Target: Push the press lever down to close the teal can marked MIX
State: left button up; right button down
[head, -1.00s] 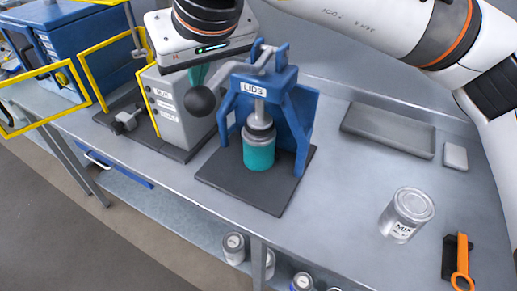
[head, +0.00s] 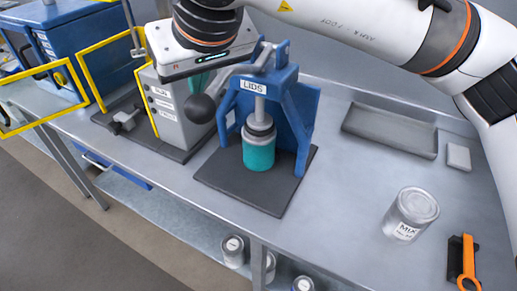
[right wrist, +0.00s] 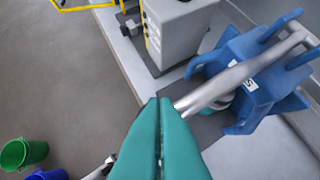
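The teal can (head: 259,154) stands upright on the dark base under the plunger of the blue press (head: 296,122) marked LIDS. A grey lid or cap shows on its top; I see no MIX mark on its visible side. The press lever (head: 236,76) slopes down to the left and ends in a dark ball knob (head: 201,108). My right gripper (head: 203,80) is just above the knob, its teal fingers over the lever's end. In the right wrist view its fingers (right wrist: 163,102) are together with nothing between them and hide the knob; contact is unclear. My left gripper is out of view.
A silver can marked MIX (head: 411,215) stands at the right, near an orange-handled tool (head: 466,262). A grey tray (head: 390,132) lies behind. A grey box (head: 180,112) stands left of the press. Bench between press and silver can is clear.

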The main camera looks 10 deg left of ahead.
aim_at(202, 98)
jog(key=shift+f+b, duration=0.7)
jog(key=shift+f, duration=0.4)
jog(key=shift+w+f+b, duration=0.15)
jog(key=shift+f+b, duration=0.65)
jog(key=shift+f, duration=0.05)
jog(key=shift+r, duration=0.15)
